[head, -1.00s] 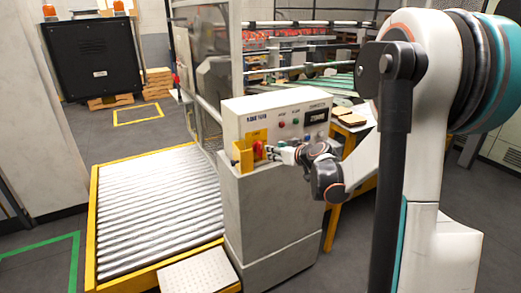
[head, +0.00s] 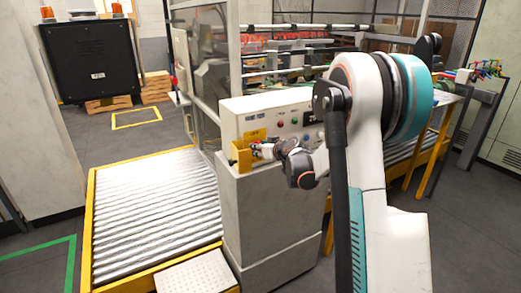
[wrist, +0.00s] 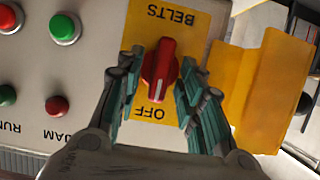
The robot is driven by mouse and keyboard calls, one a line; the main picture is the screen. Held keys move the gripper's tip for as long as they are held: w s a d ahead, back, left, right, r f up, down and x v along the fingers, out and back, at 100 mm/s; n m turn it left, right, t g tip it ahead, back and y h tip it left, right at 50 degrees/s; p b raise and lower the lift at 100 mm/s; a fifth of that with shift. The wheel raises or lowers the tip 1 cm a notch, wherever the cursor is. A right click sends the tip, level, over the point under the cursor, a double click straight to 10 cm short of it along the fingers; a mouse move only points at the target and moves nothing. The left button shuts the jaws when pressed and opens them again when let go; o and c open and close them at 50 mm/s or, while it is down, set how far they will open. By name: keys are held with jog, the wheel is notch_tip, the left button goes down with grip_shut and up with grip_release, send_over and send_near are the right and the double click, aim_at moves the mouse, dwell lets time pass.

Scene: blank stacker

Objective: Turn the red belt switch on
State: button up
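The red belt switch (wrist: 160,68) is a rotary knob on a yellow plate (wrist: 200,25) in the wrist view. The plate's lettering is upside down there, with BELTS above the knob and OFF below it. The knob lies nearly along the line between these words, slightly tilted. My gripper (wrist: 159,78) is open, with one finger on each side of the knob. A gap shows beside the knob on both sides; contact is not visible. In the head view my gripper (head: 268,151) is at the control panel (head: 262,122) and mostly hides the switch.
A yellow bracket (wrist: 262,90) sticks out close beside my right finger in the wrist view. Green (wrist: 65,28) and red (wrist: 57,105) buttons lie to the left. In the head view a roller conveyor (head: 155,210) runs left of the grey cabinet (head: 260,215).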

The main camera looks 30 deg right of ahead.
grip_shut()
jog(key=shift+d+f+m+t+y+b, duration=0.2)
jog(key=shift+m+t+y+b, duration=0.25)
jog(key=shift+m+y+b, duration=1.25)
jog(key=shift+d+f+m+t+y+b, duration=0.3)
jog(key=shift+m+t+y, duration=0.3)
jog(key=shift+m, duration=2.1)
jog(key=shift+d+f+m+t+y+b, duration=0.15)
jog(key=shift+m+t+y+b, duration=0.2)
jog(key=shift+m+y+b, duration=1.35)
jog(key=shift+m+h+p, duration=0.5)
jog(key=shift+m+p, duration=0.05)
jog(key=shift+m, duration=0.15)
jog(key=shift+c, duration=0.5)
grip_release()
jog(key=shift+o, duration=0.5)
jog(key=shift+w+a, duration=0.1)
